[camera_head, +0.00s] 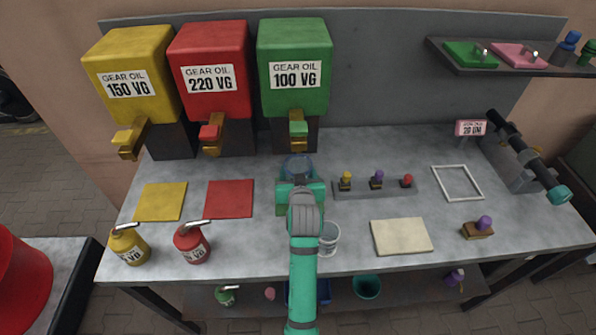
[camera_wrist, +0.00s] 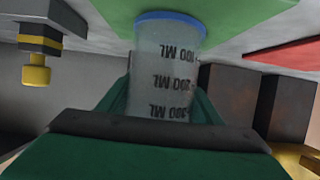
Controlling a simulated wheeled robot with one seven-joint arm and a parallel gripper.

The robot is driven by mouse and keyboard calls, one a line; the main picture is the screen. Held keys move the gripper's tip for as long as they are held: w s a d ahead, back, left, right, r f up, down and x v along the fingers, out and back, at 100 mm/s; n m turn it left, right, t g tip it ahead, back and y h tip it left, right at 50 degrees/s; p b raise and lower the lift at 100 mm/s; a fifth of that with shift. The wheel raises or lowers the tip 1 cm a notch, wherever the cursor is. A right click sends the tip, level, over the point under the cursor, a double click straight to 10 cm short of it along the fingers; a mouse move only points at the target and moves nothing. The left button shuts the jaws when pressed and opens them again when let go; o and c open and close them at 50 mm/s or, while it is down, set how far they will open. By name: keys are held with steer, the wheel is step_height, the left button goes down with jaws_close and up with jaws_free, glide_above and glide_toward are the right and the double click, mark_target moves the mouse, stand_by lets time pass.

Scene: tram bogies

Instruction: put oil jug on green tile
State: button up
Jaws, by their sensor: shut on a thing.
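My gripper (camera_head: 299,180) is shut on a clear measuring beaker (camera_wrist: 165,65) with a blue edge and ML marks, seen close up in the wrist view. The beaker also shows just beyond the gripper in the head view (camera_head: 297,165). The green tile (camera_wrist: 235,18) lies under or close behind the beaker; whether they touch I cannot tell. In the head view my gripper hides most of this tile (camera_head: 283,209). A yellow oil jug (camera_head: 128,247) and a red oil jug (camera_head: 193,245) stand at the front left. A green jug (camera_head: 227,295) is on the lower shelf.
Yellow (camera_head: 161,201) and red (camera_head: 230,198) tiles lie left of my gripper. Yellow, red and green gear oil dispensers (camera_head: 295,68) stand behind.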

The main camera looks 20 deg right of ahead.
steer(key=shift+d, duration=0.1)
steer(key=shift+f, duration=0.15)
steer(key=o, duration=1.2)
steer(key=shift+c, duration=0.2)
steer(key=shift+s+r, duration=0.1)
steer(key=shift+r, duration=0.1)
steer(key=v, duration=1.1)
steer(key=shift+s+r, duration=0.15)
steer(key=shift+s, duration=0.2)
